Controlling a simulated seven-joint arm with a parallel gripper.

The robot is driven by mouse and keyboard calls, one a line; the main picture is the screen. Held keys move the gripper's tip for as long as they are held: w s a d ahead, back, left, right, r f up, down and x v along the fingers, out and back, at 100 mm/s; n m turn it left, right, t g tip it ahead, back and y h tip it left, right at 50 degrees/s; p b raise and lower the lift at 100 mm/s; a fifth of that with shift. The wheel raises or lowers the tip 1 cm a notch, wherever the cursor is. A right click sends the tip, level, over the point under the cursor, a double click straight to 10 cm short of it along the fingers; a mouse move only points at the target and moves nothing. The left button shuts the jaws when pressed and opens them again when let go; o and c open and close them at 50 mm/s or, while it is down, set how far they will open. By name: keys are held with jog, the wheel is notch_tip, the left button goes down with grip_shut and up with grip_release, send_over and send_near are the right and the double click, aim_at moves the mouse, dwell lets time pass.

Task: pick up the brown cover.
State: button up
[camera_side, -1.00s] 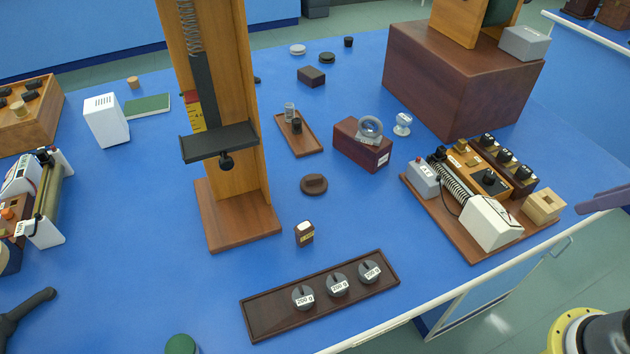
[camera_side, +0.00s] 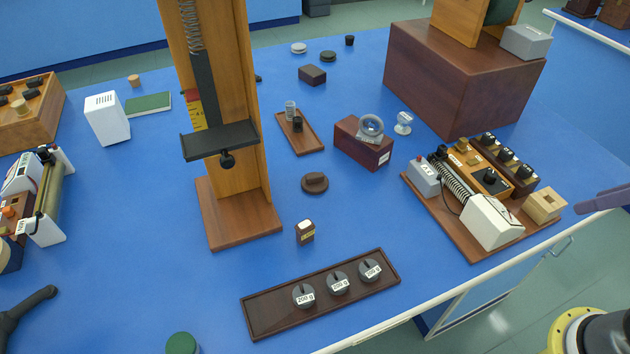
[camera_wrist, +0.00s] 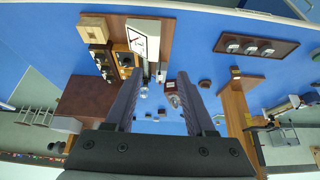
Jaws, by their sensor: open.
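The brown cover (camera_side: 314,182) is a small, round, dark brown lid with a raised knob. It lies on the blue bench top between the wooden stand and the dark red-brown box. In the wrist view, a small dark brown shape (camera_wrist: 204,84) right of my fingers looks like the same cover. My gripper (camera_wrist: 160,77) is open, with two purple-grey fingers spread apart and nothing held between them. It is well away from the cover. In the side view, only a purple finger part (camera_side: 602,198) shows at the right edge.
A tall wooden spring stand (camera_side: 238,212) rises left of the cover. A small brown bottle (camera_side: 305,231) and a tray of weights (camera_side: 262,315) lie in front. A red-brown box (camera_side: 350,148) and an apparatus board (camera_side: 465,243) are to the right. Bare bench surrounds the cover.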

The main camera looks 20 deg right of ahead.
jog(key=w+a+r+m+y, duration=0.2)
jog(key=w+a+r+m, duration=0.2)
jog(key=w+r+m, duration=0.75)
jog(key=m+g+y, duration=0.3)
jog(key=m+g, duration=0.2)
jog(key=m, duration=0.2)
send_over(315, 176)
jog(key=d, duration=0.3)
jog(key=f, duration=3)
jog(key=shift+s+a+f, duration=0.2)
jog(key=shift+s, duration=0.05)
jog(key=shift+d+x, duration=0.15)
jog(key=shift+x, duration=1.35)
jog(key=shift+d+x, duration=0.1)
jog(key=shift+x, duration=1.4)
jog(key=shift+w+f+h, duration=0.15)
jog(key=shift+h, duration=0.15)
